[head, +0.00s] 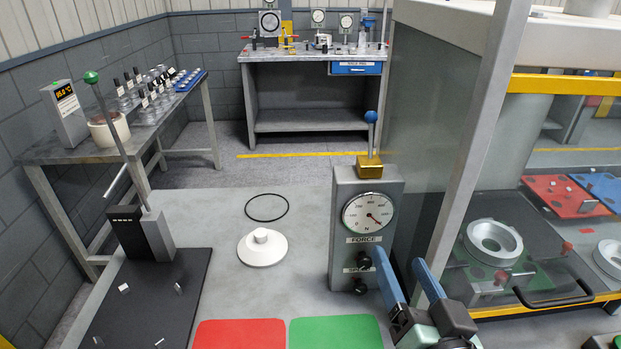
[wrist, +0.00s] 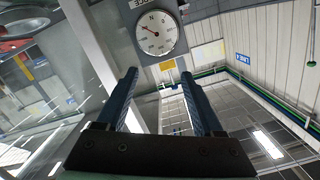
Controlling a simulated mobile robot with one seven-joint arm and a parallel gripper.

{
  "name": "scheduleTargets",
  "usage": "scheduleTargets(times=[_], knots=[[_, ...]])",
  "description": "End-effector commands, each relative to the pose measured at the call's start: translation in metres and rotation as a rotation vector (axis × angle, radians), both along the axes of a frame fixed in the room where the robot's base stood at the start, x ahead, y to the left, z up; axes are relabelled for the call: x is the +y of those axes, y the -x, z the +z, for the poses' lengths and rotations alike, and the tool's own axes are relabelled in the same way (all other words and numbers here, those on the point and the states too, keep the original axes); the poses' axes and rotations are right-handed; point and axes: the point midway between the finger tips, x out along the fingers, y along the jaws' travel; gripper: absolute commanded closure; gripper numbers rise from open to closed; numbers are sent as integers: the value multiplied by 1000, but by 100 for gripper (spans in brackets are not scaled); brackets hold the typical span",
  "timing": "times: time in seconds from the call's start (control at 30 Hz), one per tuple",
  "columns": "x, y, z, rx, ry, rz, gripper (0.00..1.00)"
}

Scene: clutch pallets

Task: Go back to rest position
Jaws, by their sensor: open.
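My gripper (head: 398,256) is at the lower right of the head view, with its two blue fingers pointing up and spread apart. Nothing is between them. It stands in front of the lower right part of the grey force gauge column (head: 345,205). In the wrist view my gripper (wrist: 158,72) is also open and empty, with the gauge dial (wrist: 156,33) beyond the fingertips. I cannot tell how far the fingers are from the column. The column carries a blue-knobbed lever (head: 371,118) and black knobs (head: 363,260) on its front.
A glass-walled press frame (head: 480,120) stands close on the right. A white disc (head: 262,248), a black ring (head: 266,207), a red mat (head: 240,334) and a green mat (head: 336,332) lie on the grey surface. A green-knobbed lever stand (head: 150,235) is at the left.

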Motion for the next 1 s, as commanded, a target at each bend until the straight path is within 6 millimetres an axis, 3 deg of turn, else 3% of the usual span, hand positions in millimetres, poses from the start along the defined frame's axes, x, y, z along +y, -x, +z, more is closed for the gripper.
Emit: scheduleTargets(times=[0.03,0.13,0.23,0.4,0.5,0.6,0.7,1.0], knots=[[12,-11,42,-77,49,-3,31],[34,-22,116,-228,140,-31,31],[57,-20,189,-386,219,-65,31],[93,12,301,-656,314,-129,31],[110,36,347,-782,346,-164,31],[120,56,375,-866,365,-189,31],[125,67,388,-912,374,-203,31],[126,70,391,-923,377,-208,31]])
